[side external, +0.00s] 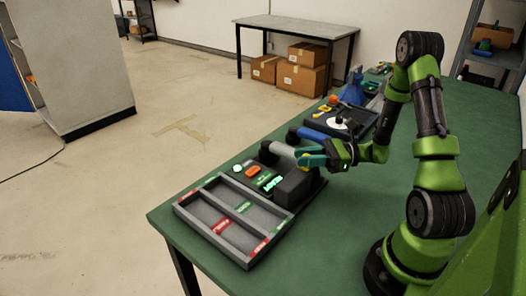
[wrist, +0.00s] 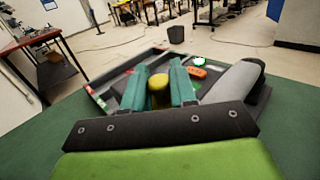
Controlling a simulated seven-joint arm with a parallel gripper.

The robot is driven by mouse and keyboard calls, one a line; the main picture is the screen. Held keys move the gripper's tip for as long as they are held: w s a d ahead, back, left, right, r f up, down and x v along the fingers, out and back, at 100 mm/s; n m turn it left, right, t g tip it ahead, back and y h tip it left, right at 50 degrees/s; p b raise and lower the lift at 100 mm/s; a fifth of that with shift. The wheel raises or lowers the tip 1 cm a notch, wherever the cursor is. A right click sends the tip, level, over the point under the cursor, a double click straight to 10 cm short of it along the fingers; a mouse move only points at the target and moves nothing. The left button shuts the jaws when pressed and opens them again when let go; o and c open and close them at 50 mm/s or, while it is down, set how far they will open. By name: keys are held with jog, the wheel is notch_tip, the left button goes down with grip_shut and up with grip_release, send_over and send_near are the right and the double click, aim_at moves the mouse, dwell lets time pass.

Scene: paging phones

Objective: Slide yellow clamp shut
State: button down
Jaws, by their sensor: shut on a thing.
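My gripper (side external: 312,158) has teal fingers and is over the phone station on the green table, beside the grey handset (side external: 284,150). In the wrist view, my gripper (wrist: 160,76) is shut on the yellow clamp (wrist: 158,92), a rounded yellow piece between the two fingers. Only a small bit of yellow shows between the fingers in the side view. The clamp's lower part and what it joins are hidden by the fingers, so I cannot tell its slide position. The grey handset also shows in the wrist view (wrist: 232,84), right of the fingers.
A grey tray (side external: 183,207) with red and green labels lies at the table's near edge. An orange button (side external: 253,170) and lit green display (side external: 271,182) are on the station. A blue handset (side external: 313,134) and a blue spray bottle (side external: 354,88) stand farther back. Right table area is clear.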

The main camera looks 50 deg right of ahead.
jog(key=shift+d, duration=0.35)
jog(key=c, duration=1.2)
grip_release()
jog(key=shift+o, duration=1.3)
jog(key=shift+a, duration=0.1)
jog(key=v, duration=1.7)
jog(key=shift+s+a+r, duration=0.1)
